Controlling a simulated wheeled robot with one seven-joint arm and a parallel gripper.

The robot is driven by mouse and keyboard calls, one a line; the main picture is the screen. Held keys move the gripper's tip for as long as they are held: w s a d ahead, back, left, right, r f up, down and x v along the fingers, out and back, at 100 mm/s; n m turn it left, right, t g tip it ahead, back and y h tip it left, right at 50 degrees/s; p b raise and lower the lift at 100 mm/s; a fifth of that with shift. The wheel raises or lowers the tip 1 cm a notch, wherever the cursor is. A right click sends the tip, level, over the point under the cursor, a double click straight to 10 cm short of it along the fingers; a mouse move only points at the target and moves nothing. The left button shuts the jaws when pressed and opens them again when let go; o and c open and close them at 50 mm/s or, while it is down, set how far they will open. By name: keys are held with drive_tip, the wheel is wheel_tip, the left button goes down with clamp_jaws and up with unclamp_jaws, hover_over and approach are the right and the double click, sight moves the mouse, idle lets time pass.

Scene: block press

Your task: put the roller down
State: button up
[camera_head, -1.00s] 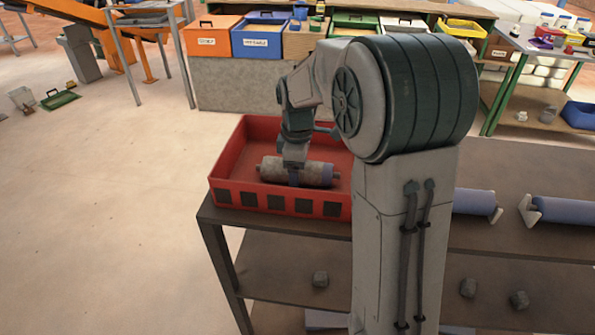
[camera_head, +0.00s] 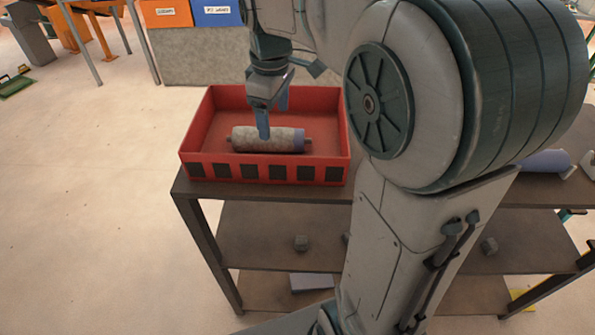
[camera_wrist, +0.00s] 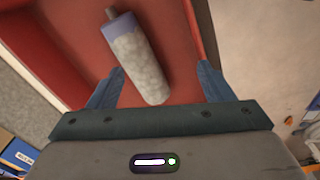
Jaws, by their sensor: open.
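The roller (camera_head: 262,139), a mottled grey cylinder with a purple-blue band at one end and a thin shaft, lies in the red tray (camera_head: 270,173). In the wrist view the roller (camera_wrist: 140,63) rests on the floor of the red tray (camera_wrist: 75,45), slightly tilted across the picture. My gripper (camera_head: 264,135) is just above the roller in the head view. In the wrist view my gripper (camera_wrist: 160,80) is open, with a blue finger on each side of the roller's near end and gaps between.
The tray stands on the left end of a dark shelf table (camera_head: 190,188). Grey lumps (camera_head: 301,243) lie on the lower shelf. A blue roller (camera_head: 545,161) lies on the tabletop at the right. Open floor is to the left.

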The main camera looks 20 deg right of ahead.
drive_tip(key=s+f+m+t, duration=0.1)
drive_tip(key=s+f+m, duration=0.2)
drive_tip(key=s+m, duration=0.2)
drive_tip(key=s+f+m+t, duration=0.1)
drive_tip(key=s+f+m, duration=0.3)
drive_tip(key=s, duration=0.7)
drive_tip(key=shift+s+d+m, duration=0.15)
drive_tip(key=shift+d+m, duration=0.15)
drive_tip(key=shift+m, duration=0.2)
